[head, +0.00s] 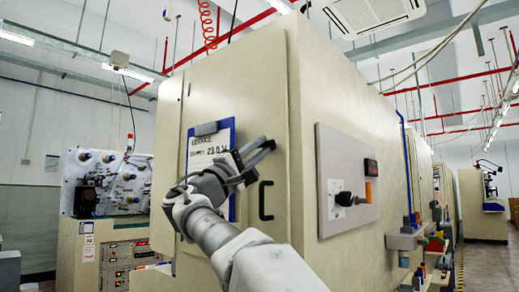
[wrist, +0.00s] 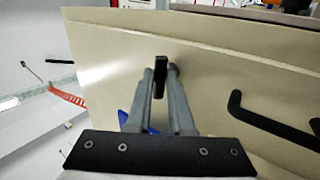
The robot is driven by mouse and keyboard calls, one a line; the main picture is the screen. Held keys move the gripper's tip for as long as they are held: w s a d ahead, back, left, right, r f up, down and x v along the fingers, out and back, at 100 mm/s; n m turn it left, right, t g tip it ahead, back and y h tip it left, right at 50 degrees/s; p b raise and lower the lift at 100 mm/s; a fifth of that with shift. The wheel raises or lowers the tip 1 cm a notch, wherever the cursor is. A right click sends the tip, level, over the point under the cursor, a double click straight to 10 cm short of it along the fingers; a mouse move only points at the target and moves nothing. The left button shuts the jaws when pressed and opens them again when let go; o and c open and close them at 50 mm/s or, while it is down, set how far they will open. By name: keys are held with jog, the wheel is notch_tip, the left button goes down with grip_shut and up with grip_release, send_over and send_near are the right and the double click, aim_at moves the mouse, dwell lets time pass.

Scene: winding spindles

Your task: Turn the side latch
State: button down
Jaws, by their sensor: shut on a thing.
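My gripper (head: 266,150) is raised in front of the large beige cabinet (head: 240,80), near its corner edge and just above the black C-shaped handle (head: 265,200). In the wrist view my gripper (wrist: 161,72) has its two grey fingers on either side of a small black latch (wrist: 159,80) on the beige panel. The fingers are shut on it. The latch's base is partly hidden by the fingers, and in the head view I cannot make it out behind the gripper. The C-shaped handle also shows in the wrist view (wrist: 265,120), to the right, clear of the fingers.
A blue clipboard (head: 225,132) with a white sheet hangs on the cabinet just left of my gripper, partly behind my arm. A grey panel with a black rotary knob (head: 344,198) is on the right-hand face. A winding machine (head: 108,180) stands at left.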

jog(key=c, duration=0.8)
grip_release()
jog(key=v, duration=1.7)
jog(key=shift+s, duration=0.15)
jog(key=shift+f, duration=0.15)
